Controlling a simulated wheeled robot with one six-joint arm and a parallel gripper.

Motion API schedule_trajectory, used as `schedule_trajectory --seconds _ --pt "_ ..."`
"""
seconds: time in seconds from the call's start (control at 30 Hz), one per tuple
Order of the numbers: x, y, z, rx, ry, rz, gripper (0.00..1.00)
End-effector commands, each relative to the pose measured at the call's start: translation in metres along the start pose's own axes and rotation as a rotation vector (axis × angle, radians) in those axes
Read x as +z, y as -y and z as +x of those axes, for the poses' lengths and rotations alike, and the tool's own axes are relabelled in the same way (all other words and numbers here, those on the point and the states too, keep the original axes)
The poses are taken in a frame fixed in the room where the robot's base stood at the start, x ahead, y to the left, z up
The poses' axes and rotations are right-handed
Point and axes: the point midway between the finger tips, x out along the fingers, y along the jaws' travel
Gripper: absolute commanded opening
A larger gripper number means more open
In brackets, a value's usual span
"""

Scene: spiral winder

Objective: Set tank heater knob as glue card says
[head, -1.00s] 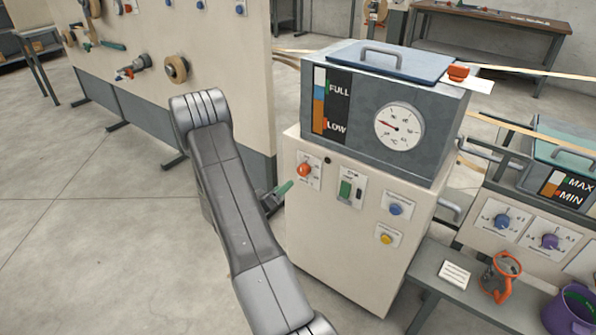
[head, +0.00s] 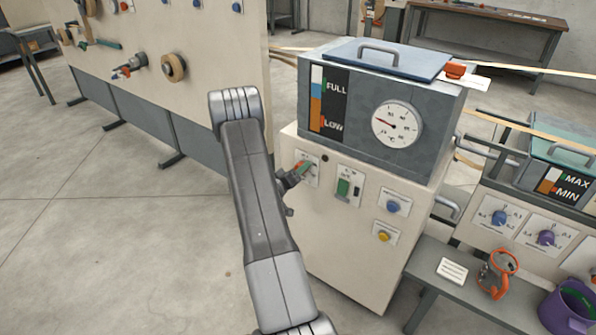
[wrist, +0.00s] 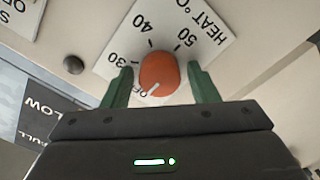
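The orange-red heater knob (wrist: 158,75) sits on a white dial plate (wrist: 212,30) marked HEAT °C, with 30, 40 and 50 readable. Its white pointer line is toward the partly hidden OFF mark. My gripper (wrist: 161,78) is open, with one green finger on each side of the knob and a gap at each side. In the head view my gripper (head: 303,170) is at the dial plate and hides the knob. A white card (head: 487,84) lies by an orange clip on the tank lid, and another white card (head: 452,271) lies on the bench. I cannot read either.
The grey tank (head: 345,125) with a round gauge (head: 397,124) stands on the cream cabinet. A green switch (head: 343,188), a blue knob (head: 393,207) and a yellow knob (head: 384,236) are right of the dial. A purple bucket (head: 560,315) stands at the lower right.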

Motion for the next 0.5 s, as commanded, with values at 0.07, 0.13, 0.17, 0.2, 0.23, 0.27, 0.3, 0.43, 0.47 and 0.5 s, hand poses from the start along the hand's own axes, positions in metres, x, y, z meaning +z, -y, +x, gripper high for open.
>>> schedule_trajectory --seconds 0.07,0.13,0.17,0.2,0.23,0.27,0.3,0.43,0.47,0.5 --pt "0.0000 0.0000 -0.0002 0.000 0.000 0.000 0.37" --pt "0.0000 0.0000 -0.0002 0.000 0.000 0.000 0.23" --pt "0.0000 0.0000 -0.0002 0.000 0.000 0.000 0.17" --pt "0.0000 0.0000 -0.0002 0.000 0.000 0.000 0.14" --pt "0.0000 0.0000 -0.0002 0.000 0.000 0.000 0.14" --pt "0.0000 0.0000 -0.0003 0.000 0.000 0.001 0.14" --pt "0.0001 0.0001 -0.0003 0.000 0.000 0.002 0.14" --pt "0.0007 0.0008 -0.0003 0.000 0.000 0.017 0.14" --pt "0.0008 0.0010 -0.0003 0.000 0.000 0.024 0.14" --pt "0.0010 0.0012 -0.0002 0.000 0.000 0.036 0.14"
